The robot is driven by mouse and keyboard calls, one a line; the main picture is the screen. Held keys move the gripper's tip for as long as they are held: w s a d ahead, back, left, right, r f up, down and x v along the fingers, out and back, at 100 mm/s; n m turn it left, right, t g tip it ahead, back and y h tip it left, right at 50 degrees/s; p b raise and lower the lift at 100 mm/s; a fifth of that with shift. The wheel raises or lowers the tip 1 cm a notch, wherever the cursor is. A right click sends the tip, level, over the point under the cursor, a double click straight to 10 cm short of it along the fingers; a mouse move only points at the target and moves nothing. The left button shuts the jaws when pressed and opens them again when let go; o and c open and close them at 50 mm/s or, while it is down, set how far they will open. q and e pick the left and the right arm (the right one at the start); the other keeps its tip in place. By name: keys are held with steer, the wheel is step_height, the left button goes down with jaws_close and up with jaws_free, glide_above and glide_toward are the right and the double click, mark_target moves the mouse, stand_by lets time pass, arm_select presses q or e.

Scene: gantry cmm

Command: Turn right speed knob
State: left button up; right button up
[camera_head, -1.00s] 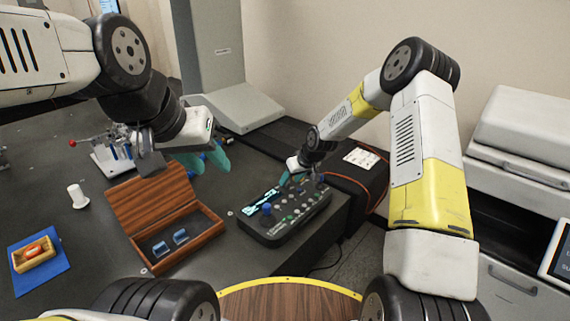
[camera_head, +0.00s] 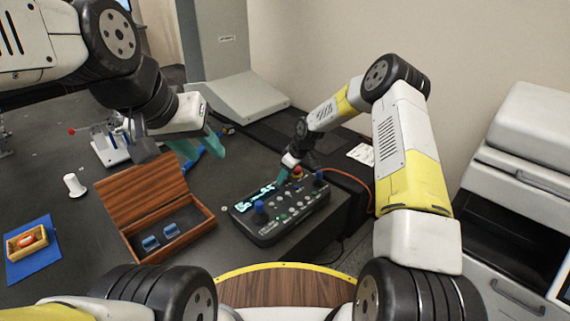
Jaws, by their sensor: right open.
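The black control panel (camera_head: 268,231) lies on the dark table and has a lit cyan display, several small buttons and knobs, a blue-topped stick (camera_head: 259,206) at its left end and another blue-topped control (camera_head: 319,175) at its far right. I cannot tell which small control is the right speed knob.
An open wooden box (camera_head: 197,225) with blue pieces stands left of the panel. A white spool (camera_head: 74,186) and a blue mat (camera_head: 38,266) with a small tray lie farther left. A grey machine column (camera_head: 216,45) stands behind. An orange cable (camera_head: 356,178) runs right of the panel.

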steer(key=shift+f, duration=0.2)
steer(key=shift+c, duration=0.5)
steer(key=shift+a, duration=0.1)
jaws_close()
